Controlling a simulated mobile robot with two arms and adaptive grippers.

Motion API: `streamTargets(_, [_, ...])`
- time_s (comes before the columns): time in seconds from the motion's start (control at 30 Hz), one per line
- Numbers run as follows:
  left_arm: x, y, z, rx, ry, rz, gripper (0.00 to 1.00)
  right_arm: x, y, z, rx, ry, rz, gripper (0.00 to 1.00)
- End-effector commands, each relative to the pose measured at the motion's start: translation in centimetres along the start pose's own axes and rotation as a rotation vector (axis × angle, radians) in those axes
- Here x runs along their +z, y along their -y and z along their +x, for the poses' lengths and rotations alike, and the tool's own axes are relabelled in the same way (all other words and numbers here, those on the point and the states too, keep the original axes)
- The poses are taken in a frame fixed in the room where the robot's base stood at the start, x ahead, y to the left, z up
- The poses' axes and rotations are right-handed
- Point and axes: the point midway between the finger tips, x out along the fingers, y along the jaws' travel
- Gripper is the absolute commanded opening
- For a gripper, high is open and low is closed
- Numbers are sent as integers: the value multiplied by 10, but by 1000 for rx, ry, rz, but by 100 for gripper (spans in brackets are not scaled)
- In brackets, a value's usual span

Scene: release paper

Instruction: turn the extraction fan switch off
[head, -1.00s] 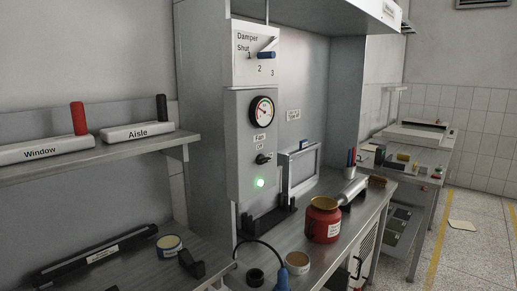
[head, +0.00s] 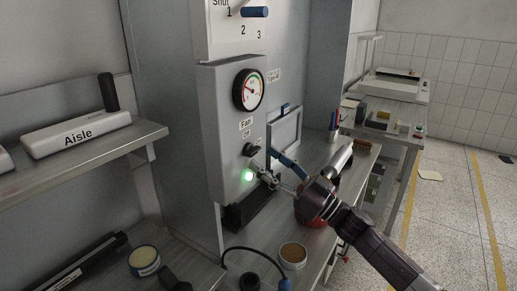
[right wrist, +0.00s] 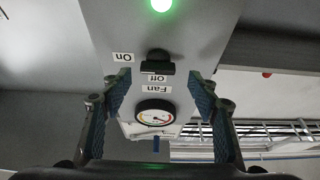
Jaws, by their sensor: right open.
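The fan switch is a small black knob (head: 251,150) on the grey control box, below the round gauge (head: 249,89) and the "Fan" label (head: 246,123). A green lamp (head: 248,176) glows beneath it. My right gripper (head: 271,168) is open, its fingertips just right of and below the knob in the head view. The right wrist view is upside down and shows the knob (right wrist: 158,62) beyond the gap between the open fingers (right wrist: 161,97), with "On" and "Off" labels near it. Contact is not visible. My left gripper is out of view.
A blue damper lever (head: 255,12) sits above the gauge. A framed panel (head: 286,132) stands right of the box. The red jar (head: 309,219) is partly hidden behind my right arm.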

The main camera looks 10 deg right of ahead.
Motion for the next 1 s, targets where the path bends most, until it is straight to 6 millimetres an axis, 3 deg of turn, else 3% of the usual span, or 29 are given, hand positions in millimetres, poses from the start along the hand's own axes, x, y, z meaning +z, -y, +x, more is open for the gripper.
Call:
streamTargets(0.13, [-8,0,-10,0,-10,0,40,-2,0,21,1,-1,1,55])
streamTargets(0.37, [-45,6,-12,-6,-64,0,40,0,-1,29,2,1,1,55])
streamTargets(0.53, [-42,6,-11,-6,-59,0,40,1,-1,29,2,1,0,55])
streamTargets(0.9, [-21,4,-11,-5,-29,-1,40,1,-1,28,2,1,0,14])
streamTargets(1.0, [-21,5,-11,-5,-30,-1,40,1,-1,28,2,1,-1,13])
